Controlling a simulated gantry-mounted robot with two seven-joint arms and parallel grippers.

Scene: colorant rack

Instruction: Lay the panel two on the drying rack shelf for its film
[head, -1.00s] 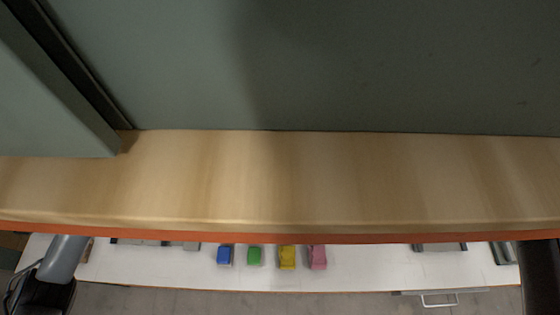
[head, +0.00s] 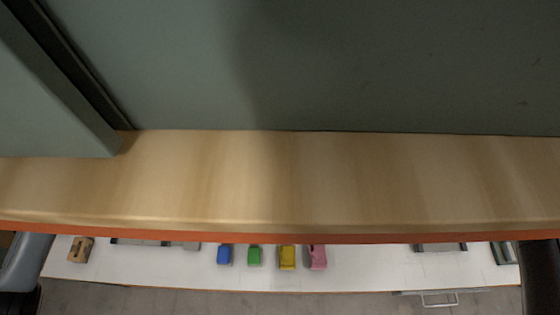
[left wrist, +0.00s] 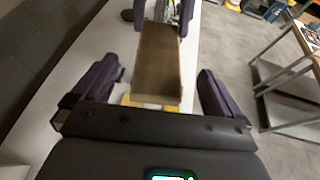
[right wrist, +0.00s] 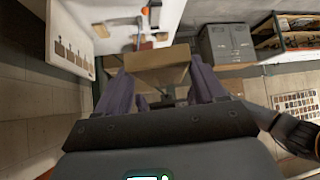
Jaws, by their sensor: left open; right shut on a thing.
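A flat brown panel (left wrist: 158,62) lies between the spread purple fingers of my left gripper (left wrist: 161,70) in the left wrist view; that gripper is open, with gaps on both sides. Purple finger-like parts show at the panel's far end. In the right wrist view, my right gripper (right wrist: 160,75) is shut on a brown panel (right wrist: 155,58), which seems to be the same one. No panel number is readable. In the head view both grippers are hidden; only arm parts show at the lower corners. I cannot pick out the drying rack shelf for certain.
A wooden ledge (head: 300,180) with an orange edge crosses the head view. Below it, a white table (head: 180,272) bears blue (head: 225,254), green (head: 254,256), yellow (head: 287,257) and pink (head: 318,256) items and a brown block (head: 80,249). A grey bin (right wrist: 228,42) shows in the right wrist view.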

